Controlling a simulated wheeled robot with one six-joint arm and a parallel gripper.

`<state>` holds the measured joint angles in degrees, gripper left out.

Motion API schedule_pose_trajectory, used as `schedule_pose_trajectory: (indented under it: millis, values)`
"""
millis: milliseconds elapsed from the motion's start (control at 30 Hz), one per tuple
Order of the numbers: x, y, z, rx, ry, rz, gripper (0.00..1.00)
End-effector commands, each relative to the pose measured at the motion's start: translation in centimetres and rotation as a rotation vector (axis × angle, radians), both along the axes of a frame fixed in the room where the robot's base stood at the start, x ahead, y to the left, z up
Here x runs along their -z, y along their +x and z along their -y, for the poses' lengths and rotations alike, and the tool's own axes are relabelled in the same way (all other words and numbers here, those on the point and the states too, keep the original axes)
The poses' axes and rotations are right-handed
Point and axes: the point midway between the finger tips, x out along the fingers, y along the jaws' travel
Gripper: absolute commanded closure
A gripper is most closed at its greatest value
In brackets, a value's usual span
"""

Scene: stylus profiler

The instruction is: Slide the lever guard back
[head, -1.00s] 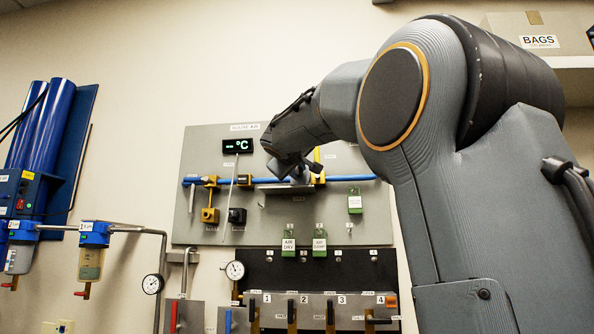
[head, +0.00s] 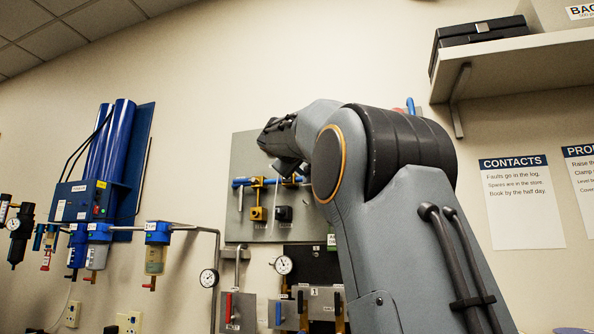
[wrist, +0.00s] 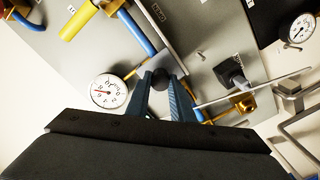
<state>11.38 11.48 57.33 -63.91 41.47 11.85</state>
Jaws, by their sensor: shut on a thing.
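My gripper (wrist: 161,84) is at the wall panel, with its two blue-grey fingers closed on a small dark round knob (wrist: 163,82) in the wrist view. The knob sits beside a dark strip with a pale edge (wrist: 178,50); I cannot tell how much of this is the lever guard. A yellow lever (wrist: 80,20) and a blue pipe (wrist: 135,30) lie up and left of the fingers.
A round gauge (wrist: 108,92) is close left of the fingers. A black knob (wrist: 232,72) and a thin pale rod (wrist: 255,87) are to the right. In the head view, blue cylinders (head: 110,150) hang left and a shelf (head: 500,65) is at upper right.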

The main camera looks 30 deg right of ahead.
Motion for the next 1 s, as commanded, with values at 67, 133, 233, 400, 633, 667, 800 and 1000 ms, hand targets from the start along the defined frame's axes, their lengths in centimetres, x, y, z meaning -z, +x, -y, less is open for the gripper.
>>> schedule_pose_trajectory:
  millis: [67,133,233,400,633,667,800,1000]
  values:
    - [0.0,0.1,0.1,0.001,0.000,0.000,1.00]
    - [0.0,0.1,0.1,0.001,0.000,0.000,1.00]
    - [0.0,0.1,-0.1,-0.001,-0.001,0.000,1.00]
    - [0.0,0.2,-0.2,-0.004,-0.001,0.000,0.64]
    - [0.0,0.2,-0.2,-0.002,-0.001,0.000,0.60]
    - [0.0,0.2,-0.2,-0.002,-0.001,0.000,0.60]
    - [0.0,-0.2,-0.6,-0.003,0.000,0.002,0.60]
    - [0.2,-2.0,-2.8,-0.004,-0.001,0.003,0.60]
